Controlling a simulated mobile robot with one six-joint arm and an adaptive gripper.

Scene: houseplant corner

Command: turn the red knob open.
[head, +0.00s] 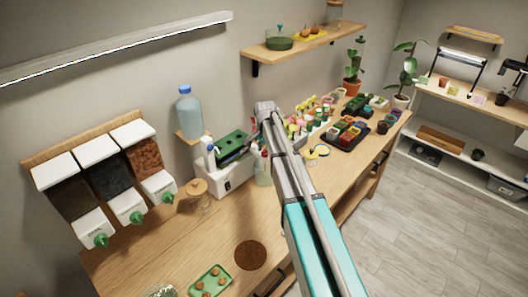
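I cannot make out a red knob in the head view. Three wall dispensers hang at the left, with dark brown, black and reddish-brown fill. Their spout knobs look green: the left knob (101,240), the middle knob (137,217) and the right knob (168,197). A white box (232,178) with a small dark knob or dial on its front stands on the bench, beside a clear blue-capped bottle (189,114) on a small shelf. My arm crosses the middle of the view. My gripper does not show.
The wooden bench (160,262) holds a cork-lidded jar (199,196), a round brown mat (250,255) and a green tray (209,284) of small pots. Seed trays and bottles crowd the far bench. A wall shelf (290,45) hangs above. The bench front near the dispensers is mostly clear.

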